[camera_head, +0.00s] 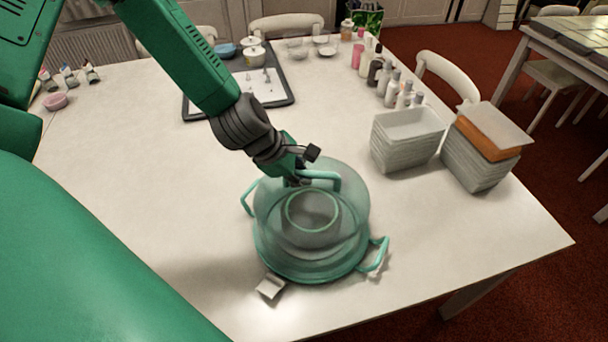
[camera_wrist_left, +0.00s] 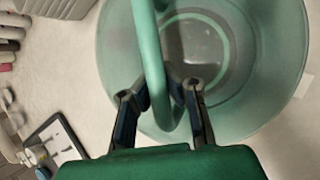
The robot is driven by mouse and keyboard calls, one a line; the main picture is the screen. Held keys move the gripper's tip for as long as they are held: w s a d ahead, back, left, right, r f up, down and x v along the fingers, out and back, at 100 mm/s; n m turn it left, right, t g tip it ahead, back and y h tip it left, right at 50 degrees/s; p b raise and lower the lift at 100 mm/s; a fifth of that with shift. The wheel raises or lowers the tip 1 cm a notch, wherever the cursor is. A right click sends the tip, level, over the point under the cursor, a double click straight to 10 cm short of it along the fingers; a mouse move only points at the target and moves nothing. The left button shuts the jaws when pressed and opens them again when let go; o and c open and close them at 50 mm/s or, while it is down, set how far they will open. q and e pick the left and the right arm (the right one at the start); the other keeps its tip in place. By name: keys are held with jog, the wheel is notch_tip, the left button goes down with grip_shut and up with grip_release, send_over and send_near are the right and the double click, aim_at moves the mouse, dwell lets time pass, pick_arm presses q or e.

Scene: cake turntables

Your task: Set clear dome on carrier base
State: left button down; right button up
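The clear dome (camera_head: 352,205) is a round, see-through, greenish cover with a green loop handle (camera_head: 325,177) on top. It is over the green carrier base (camera_head: 305,275), whose rim shows below it. I cannot tell whether its rim touches the base. Green side clips (camera_head: 378,256) stick out from the base at left and right. My left gripper (camera_head: 300,180) is at the dome's handle. In the left wrist view, its two fingers (camera_wrist_left: 163,95) flank the handle (camera_wrist_left: 150,50) closely and appear shut on it, above the dome (camera_wrist_left: 270,60). My right gripper is not in view.
A small white card (camera_head: 270,287) lies beside the base at the front. Stacked white containers (camera_head: 407,140) and an orange-topped stack (camera_head: 485,150) stand to the right. Several bottles (camera_head: 388,85) and a dark tray (camera_head: 200,108) are farther back. The table's left middle is clear.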

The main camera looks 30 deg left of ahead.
pick_arm(q)
jog(key=shift+d+r, duration=0.1)
jog(key=shift+d, duration=0.2)
jog(key=shift+r, duration=0.1)
jog(key=shift+a+r+p, duration=0.2)
jog(key=shift+r+p, duration=0.3)
jog(key=shift+p, duration=0.15)
jog(key=shift+r, duration=0.15)
jog(key=shift+d, duration=0.1)
jog(key=shift+a+p, duration=0.25)
jog(key=shift+p, duration=0.05)
dwell(0.3)
jog(key=shift+f+b, duration=0.9)
jog(key=shift+f, duration=0.25)
jog(key=c, duration=2)
grip_release()
